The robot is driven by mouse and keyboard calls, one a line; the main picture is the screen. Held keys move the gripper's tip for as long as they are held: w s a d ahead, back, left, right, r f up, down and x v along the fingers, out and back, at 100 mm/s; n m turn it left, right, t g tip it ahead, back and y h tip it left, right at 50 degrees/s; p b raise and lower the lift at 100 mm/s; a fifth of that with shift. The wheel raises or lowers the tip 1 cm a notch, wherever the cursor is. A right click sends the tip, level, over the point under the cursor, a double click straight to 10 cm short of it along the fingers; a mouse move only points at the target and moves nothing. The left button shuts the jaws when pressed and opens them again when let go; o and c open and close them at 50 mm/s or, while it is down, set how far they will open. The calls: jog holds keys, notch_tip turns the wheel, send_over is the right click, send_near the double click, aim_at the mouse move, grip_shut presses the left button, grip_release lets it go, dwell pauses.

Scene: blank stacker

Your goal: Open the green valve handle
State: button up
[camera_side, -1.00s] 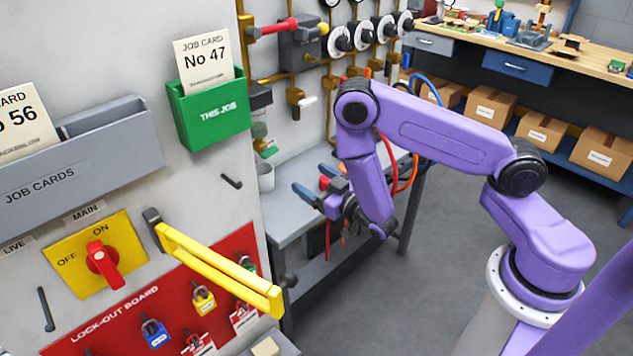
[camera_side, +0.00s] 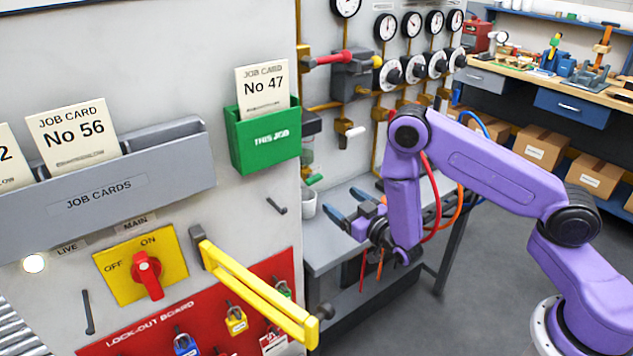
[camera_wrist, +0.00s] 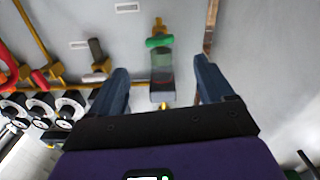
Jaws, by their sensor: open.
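The green valve handle (camera_side: 315,179) is on a brass fitting low on the pipe wall, below a sight glass, left of my gripper (camera_side: 340,199) in the side view. In the wrist view the green handle (camera_wrist: 160,41) shows ahead, centred between the two blue fingers of my gripper (camera_wrist: 160,66). The fingers are open and empty, apart from the handle. A clear glass cylinder (camera_wrist: 162,65) adjoins the handle there. The exact gap between fingertips and handle cannot be told.
A white cup (camera_side: 308,203) stands on the grey bench under the valve. A yellow lever (camera_side: 255,290) juts from the panel at left. The green card holder (camera_side: 265,138) is left.

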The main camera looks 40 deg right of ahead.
aim_at(317, 181)
jog(key=w, duration=1.2)
jog(key=shift+w, duration=0.3)
